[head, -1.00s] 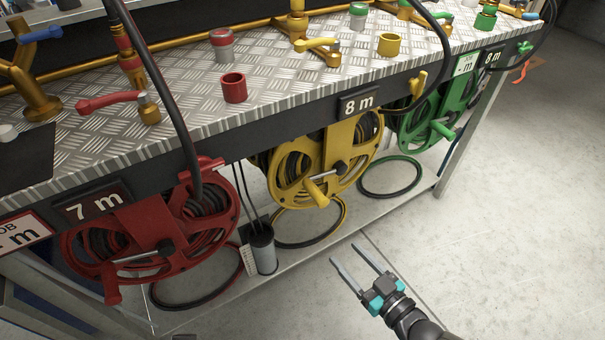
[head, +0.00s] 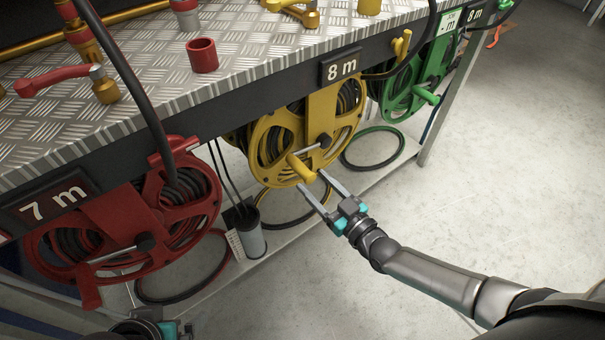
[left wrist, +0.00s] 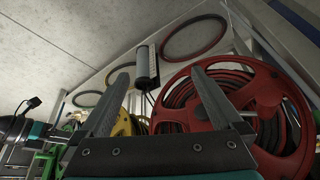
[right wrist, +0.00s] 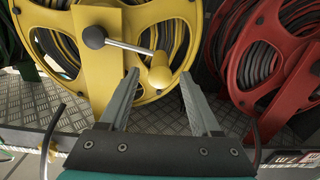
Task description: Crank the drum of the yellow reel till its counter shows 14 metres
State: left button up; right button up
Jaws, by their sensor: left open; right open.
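The yellow reel (head: 318,118) hangs under the bench edge, with its counter (head: 341,67) above it reading 8 m. Its crank has a metal arm and a yellow handle (head: 300,168) at the lower front of the drum. My right gripper (head: 313,181) is open, its fingertips close to the handle. In the right wrist view the handle (right wrist: 159,74) shows between and just beyond the two open fingertips (right wrist: 159,80); I cannot tell if they touch. My left gripper is open and empty in the left wrist view (left wrist: 161,75), in front of the red reel (left wrist: 255,95).
The red reel (head: 130,225) with a 7 m counter (head: 54,197) hangs at the left, the green reel (head: 413,85) at the right. A grey cylinder (head: 249,234) stands on the low shelf beside hose rings. The floor (head: 490,190) at the right is clear.

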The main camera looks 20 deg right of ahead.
aim_at(303, 172)
jog(key=b+x, duration=0.1)
jog(key=x, duration=0.2)
jog(key=shift+w+a+f, duration=0.1)
jog(key=shift+w, duration=0.15)
pick_arm(q)
jog(key=shift+w+d+m+t+h+b, duration=0.35)
jog(key=shift+w+d+t+h, duration=0.45)
jog(key=shift+w+d+t, duration=0.95)
pick_arm(e)
jog(key=shift+x, duration=0.9)
pick_arm(q)
jog(key=shift+d, duration=0.1)
pick_arm(e)
grip_shut()
